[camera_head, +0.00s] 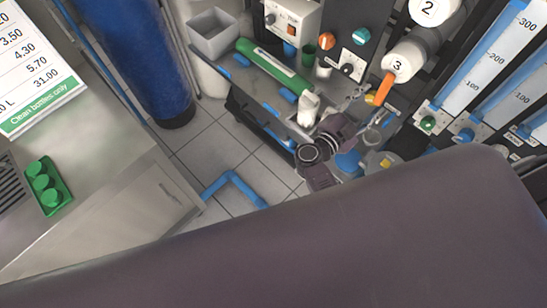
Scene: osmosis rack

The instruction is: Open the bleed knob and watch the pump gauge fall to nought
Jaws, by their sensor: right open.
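On the dark panel at the top are an orange knob (327,41), a teal knob (361,36) and a black knob (347,69) on a white plate. I cannot tell which is the bleed knob. I cannot make out a pump gauge. My right gripper (358,98) is small in view, open, below the black knob and apart from it, near the orange handle (383,89). My dark wrist links hide part of what lies under it. My left gripper is not in view.
A green cylinder (270,65) lies on a grey bench by a grey bin (214,33). White cylinder 3 (397,65) and blue scaled tubes (477,79) stand right. Left are a blue tank (155,60), a steel counter (110,150) and a green tray (45,187).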

